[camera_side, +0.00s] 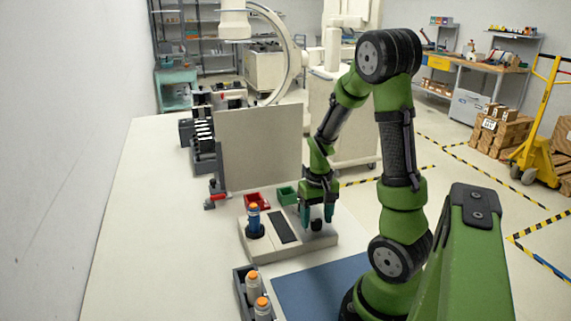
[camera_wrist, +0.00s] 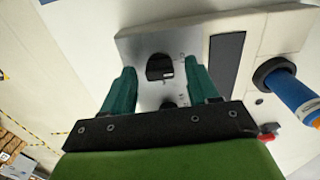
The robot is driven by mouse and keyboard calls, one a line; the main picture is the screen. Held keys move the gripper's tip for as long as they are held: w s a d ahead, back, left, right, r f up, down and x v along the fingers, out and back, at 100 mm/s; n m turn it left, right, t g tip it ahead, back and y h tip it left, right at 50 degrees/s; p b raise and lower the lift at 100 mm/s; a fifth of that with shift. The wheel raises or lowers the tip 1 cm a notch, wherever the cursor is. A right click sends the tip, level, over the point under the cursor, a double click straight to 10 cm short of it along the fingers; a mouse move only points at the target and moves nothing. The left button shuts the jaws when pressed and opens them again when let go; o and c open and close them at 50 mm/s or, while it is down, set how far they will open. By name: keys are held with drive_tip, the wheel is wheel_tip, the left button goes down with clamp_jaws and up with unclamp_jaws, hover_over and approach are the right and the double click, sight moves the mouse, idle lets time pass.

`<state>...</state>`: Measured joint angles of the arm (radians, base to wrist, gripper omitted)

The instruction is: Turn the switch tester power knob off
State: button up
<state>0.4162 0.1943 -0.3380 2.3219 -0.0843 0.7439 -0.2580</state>
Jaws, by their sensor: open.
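The switch tester (camera_side: 262,246) is a low beige box on the table in the side view. Its grey plate (camera_wrist: 135,45) fills the upper middle of the wrist view. A black knob (camera_wrist: 160,66) with a small light mark sits on that plate; it also shows in the side view (camera_side: 317,225). My gripper (camera_side: 317,221) points down over the right end of the box. In the wrist view my gripper (camera_wrist: 163,74) is open, with one green finger on each side of the knob. Contact cannot be told. A second dark round part (camera_wrist: 168,104) is partly hidden near the gripper's base.
A blue cylinder with an orange top (camera_side: 254,220) stands in a black holder on the box's left, beside a dark strip (camera_side: 285,228). Red (camera_side: 257,200) and green (camera_side: 287,195) bins and an upright panel (camera_side: 259,147) stand behind. A grey tray (camera_side: 243,290) holds orange-topped cylinders in front.

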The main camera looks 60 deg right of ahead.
sight(316, 219)
wheel_tip(316, 219, up, 16)
drive_tip(key=shift+r, duration=0.25)
idle(0.3)
drive_tip(key=w+a+r+n+t+y, duration=0.1)
drive_tip(key=a+n+t, duration=0.1)
drive_tip(key=a, duration=0.9)
drive_tip(key=w+a+r+n+t+y, duration=0.1)
drive_tip(key=a+t, duration=0.4)
drive_tip(key=a, duration=0.6)
drive_tip(key=shift+a+r+n, duration=0.35)
drive_tip(key=shift+n, duration=0.55)
